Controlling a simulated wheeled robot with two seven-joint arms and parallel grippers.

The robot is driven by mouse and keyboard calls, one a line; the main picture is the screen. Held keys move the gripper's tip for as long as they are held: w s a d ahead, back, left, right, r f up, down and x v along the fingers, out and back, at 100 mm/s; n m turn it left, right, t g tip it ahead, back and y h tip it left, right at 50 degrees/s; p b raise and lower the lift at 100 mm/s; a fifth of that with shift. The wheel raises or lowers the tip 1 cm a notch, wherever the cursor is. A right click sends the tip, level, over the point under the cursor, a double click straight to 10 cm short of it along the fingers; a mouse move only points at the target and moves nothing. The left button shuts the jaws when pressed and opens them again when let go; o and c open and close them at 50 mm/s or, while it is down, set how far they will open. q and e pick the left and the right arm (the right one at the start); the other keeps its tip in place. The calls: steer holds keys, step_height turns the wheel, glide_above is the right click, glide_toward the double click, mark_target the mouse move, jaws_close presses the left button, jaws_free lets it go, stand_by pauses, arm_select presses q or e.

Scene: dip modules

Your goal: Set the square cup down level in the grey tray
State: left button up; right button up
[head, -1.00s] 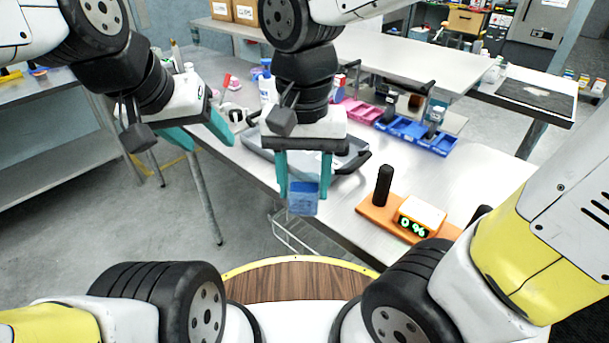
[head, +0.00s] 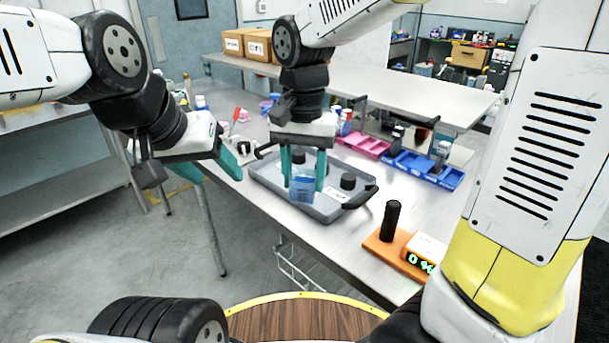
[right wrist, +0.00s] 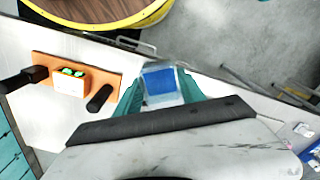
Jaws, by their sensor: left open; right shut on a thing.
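The square cup (head: 302,189), clear with blue in it, is held between the teal fingers of my right gripper (head: 306,185). It appears roughly upright in the head view. In the right wrist view the cup (right wrist: 162,86) sits between both fingertips. The grey tray (head: 265,178) lies on the table behind and around the cup in the head view, with black handles at its ends. The cup overlaps the tray's near side in the picture; its height above the tray cannot be told. My left gripper (head: 214,174) is open and empty, left of the tray.
Two black round pieces (head: 348,181) and a white label are in the tray. An orange base (head: 382,246) with a black post and a lit display stands to the right. Pink (head: 362,145) and blue bins (head: 422,170) stand behind. Bare table lies between tray and orange base.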

steer(key=w+a+m, duration=0.2)
steer(key=w+m, duration=0.1)
steer(key=w, duration=2)
step_height(320, 180, down, 12)
steer(key=shift+d+r, duration=0.1)
steer(key=shift+w+f, duration=0.1)
steer(key=shift+f, duration=0.95)
steer(key=shift+f, duration=0.55)
steer(key=o, duration=1.4)
steer(key=shift+r, duration=3.9)
